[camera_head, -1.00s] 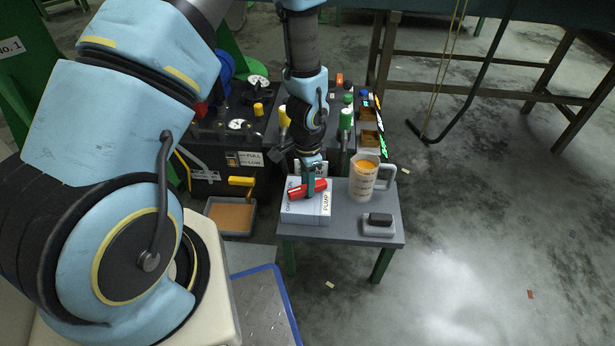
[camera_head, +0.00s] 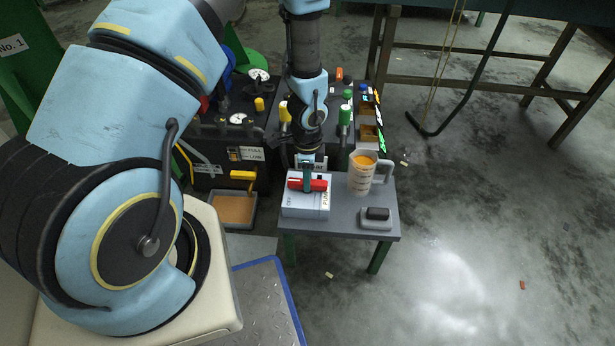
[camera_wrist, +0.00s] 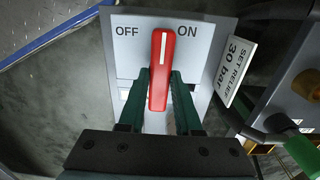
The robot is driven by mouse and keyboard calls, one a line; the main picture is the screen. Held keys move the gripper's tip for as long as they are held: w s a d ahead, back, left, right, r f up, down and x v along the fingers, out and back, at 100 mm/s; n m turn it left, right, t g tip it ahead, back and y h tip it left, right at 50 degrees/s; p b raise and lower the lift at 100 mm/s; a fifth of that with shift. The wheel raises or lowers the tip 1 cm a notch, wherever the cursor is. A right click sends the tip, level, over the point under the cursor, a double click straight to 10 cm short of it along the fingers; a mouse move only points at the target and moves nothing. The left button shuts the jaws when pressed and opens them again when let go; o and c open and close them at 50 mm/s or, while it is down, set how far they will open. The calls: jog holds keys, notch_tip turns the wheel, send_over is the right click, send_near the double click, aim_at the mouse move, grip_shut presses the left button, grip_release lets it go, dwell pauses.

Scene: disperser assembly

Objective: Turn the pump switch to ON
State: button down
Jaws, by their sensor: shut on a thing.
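The pump switch is a red handle (camera_wrist: 160,65) with a white line, on a pale grey pump box (camera_wrist: 200,50). In the wrist view its white-lined end points up, between the OFF and ON labels. My gripper (camera_wrist: 160,80) has its two dark green fingers on either side of the handle and is shut on it. In the head view the red handle (camera_head: 318,185) lies level across the top of the pump box (camera_head: 305,207), with my gripper (camera_head: 307,184) coming down on it from above. The handle's lower end is partly between the fingers.
The box stands on a small grey table (camera_head: 345,228). A measuring jug of orange liquid (camera_head: 361,175) and a dark block on a pale base (camera_head: 377,218) stand to its right. A tray (camera_head: 232,210) and a dark machine with valves and gauges (camera_head: 235,140) are at left and behind.

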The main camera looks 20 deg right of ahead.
jog(key=c, duration=0.6)
grip_release()
notch_tip(320, 180, up, 11)
jog(key=p, duration=0.2)
jog(key=shift+f, duration=0.1)
jog(key=w+a+r+n+t, duration=0.1)
jog(key=w+a+r+n, duration=0.4)
jog(key=a+r+n, duration=0.75)
jog(key=s+a+r+n, duration=0.4)
jog(key=a+r+n, duration=0.55)
jog(key=a, duration=0.35)
notch_tip(320, 180, up, 21)
jog(key=p, duration=2.2)
jog(key=shift+t, duration=0.3)
